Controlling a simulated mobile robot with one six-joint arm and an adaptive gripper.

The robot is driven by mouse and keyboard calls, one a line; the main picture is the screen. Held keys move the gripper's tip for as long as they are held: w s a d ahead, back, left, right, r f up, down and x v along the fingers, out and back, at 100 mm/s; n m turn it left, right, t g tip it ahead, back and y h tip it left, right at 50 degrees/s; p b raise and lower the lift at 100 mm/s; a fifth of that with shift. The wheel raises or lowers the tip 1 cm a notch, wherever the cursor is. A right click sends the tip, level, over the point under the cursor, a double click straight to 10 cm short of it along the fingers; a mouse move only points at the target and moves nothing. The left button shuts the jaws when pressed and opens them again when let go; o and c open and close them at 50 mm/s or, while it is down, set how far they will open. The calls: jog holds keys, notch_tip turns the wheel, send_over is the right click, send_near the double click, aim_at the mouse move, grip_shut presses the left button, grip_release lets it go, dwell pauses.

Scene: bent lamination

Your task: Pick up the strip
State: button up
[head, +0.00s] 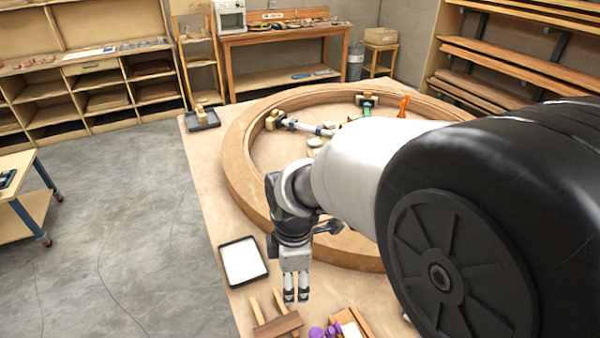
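My gripper (296,296) hangs fingers down in the lower middle of the head view. Its two fingertips stand a little apart, with nothing visible between them. It is over the near left part of the tan table (212,208), just right of a shallow black tray with a white inside (244,261). I cannot pick out a separate strip with certainty. A large curved wooden ring (236,165) lies on the table behind my gripper. My arm hides much of the ring's right side.
A brown wooden block with two upright sticks (279,326) stands just below my gripper. Purple round pieces (316,332) lie to its right. Inside the ring are clamps and an orange tool (403,106).

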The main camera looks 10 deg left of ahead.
jog(key=a+f+n, duration=0.3)
jog(key=a+f, duration=0.1)
jog(key=f, duration=0.1)
jog(key=b, duration=0.4)
send_over(278, 326)
jog(key=shift+g, duration=0.3)
jog(key=f, duration=1.1)
jog(key=shift+w+d, duration=0.1)
jog(key=shift+w, duration=0.1)
jog(key=f+b, duration=0.2)
jog(key=f, duration=0.4)
jog(key=shift+s+f, duration=0.2)
jog(key=shift+r, duration=0.1)
jog(key=shift+c, duration=0.5)
jog(key=c, duration=1)
